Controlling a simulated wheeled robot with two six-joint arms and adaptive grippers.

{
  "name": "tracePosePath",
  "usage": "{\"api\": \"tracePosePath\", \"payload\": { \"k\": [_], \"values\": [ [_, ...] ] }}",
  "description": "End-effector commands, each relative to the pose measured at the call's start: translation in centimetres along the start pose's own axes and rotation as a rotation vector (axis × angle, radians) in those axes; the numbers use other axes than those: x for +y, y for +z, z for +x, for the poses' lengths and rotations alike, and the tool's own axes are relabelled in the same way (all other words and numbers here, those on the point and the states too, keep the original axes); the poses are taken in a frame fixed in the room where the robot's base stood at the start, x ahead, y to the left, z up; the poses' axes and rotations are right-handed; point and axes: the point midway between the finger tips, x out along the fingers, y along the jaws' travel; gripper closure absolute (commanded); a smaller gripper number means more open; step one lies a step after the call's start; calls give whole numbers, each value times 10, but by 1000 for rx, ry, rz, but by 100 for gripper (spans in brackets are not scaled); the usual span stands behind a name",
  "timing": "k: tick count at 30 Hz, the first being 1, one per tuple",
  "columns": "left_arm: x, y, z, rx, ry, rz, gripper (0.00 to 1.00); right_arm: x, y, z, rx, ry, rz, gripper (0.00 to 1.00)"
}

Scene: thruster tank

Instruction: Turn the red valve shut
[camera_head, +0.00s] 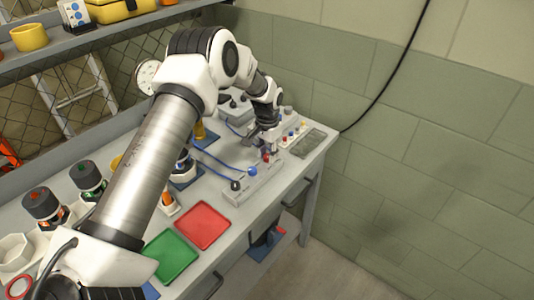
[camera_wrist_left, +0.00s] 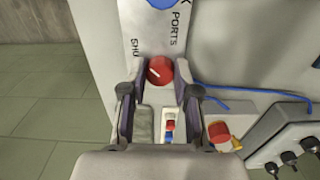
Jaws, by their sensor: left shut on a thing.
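The red valve (camera_wrist_left: 159,70) is a round red knob with a white line on its face, on a pale panel (camera_wrist_left: 150,32) lettered "PORTS". In the wrist view it sits between the two fingers of my left gripper (camera_wrist_left: 160,88), which is shut on it. In the head view the red valve (camera_head: 267,157) shows small below my left gripper (camera_head: 268,145), partly hidden by the fingers. The panel (camera_head: 240,197) also bears a blue knob (camera_head: 252,171) and a black knob (camera_head: 236,185). My right gripper is not in view.
A red tray (camera_head: 203,225) and a green tray (camera_head: 170,255) lie near the bench's front edge. Blue hoses (camera_head: 215,162) run behind the panel. A row of small coloured parts (camera_head: 291,136) and a dark grey pad (camera_head: 308,144) lie at the far end. A block wall closes that end.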

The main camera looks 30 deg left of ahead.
Motion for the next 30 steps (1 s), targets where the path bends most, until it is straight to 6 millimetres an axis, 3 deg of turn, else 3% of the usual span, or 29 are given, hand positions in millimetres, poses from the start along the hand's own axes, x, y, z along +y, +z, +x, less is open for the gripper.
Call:
{"api": "tracePosePath", "payload": {
  "k": [1, 2, 3, 4, 16, 30],
  "values": [
    [2, 3, 5, -10, 3, 0, 100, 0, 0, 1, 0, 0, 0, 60],
    [2, 3, 5, -10, 3, 0, 66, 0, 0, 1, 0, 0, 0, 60],
    [2, 3, 5, -10, 3, 0, 52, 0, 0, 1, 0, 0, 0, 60],
    [2, 3, 4, -9, 3, 0, 44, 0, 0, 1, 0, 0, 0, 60],
    [0, 0, -7, -1, 1, 0, 44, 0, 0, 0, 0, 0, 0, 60],
    [1, -2, -108, -4, 1, 0, 44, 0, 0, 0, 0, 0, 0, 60]
  ]
}}
